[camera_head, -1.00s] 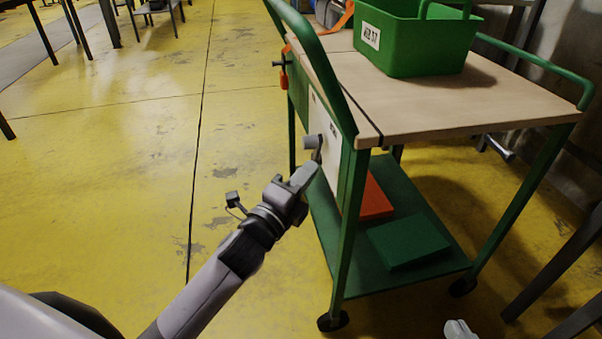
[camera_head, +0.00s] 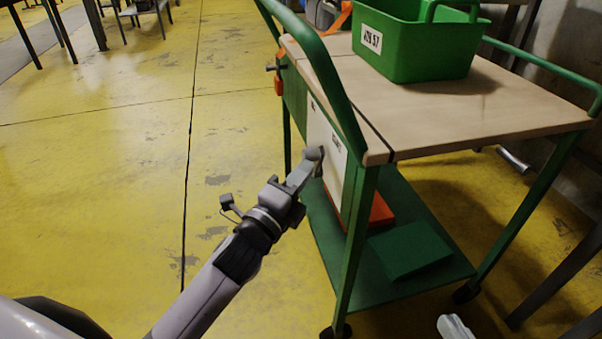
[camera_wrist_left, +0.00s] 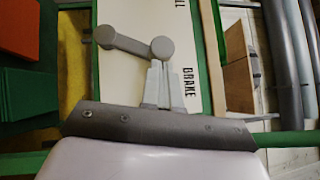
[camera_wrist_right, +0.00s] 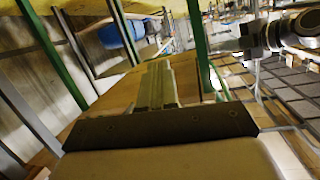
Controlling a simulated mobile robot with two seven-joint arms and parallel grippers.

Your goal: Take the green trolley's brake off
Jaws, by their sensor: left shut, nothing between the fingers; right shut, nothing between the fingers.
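The green trolley (camera_head: 355,225) stands right of centre in the head view. A grey brake lever (camera_wrist_left: 130,42) with rounded ends sits on its white panel (camera_wrist_left: 125,75) near the word BRAKE. The lever also shows in the head view (camera_head: 314,154). In the left wrist view it lies nearly along the picture's width. My left gripper (camera_wrist_left: 163,68) is shut and empty, its tips at the lever's right rounded end; I cannot tell whether they touch. My right gripper (camera_wrist_right: 157,85) is shut and empty; its tip shows at the bottom of the head view (camera_head: 455,327).
A green crate (camera_head: 415,50) stands on the trolley's wooden top (camera_head: 450,115). An orange box (camera_head: 381,210) and a green one (camera_head: 408,250) lie on its lower shelf. Yellow floor (camera_head: 100,190) is clear to the left. Dark table legs (camera_head: 560,270) stand at the right.

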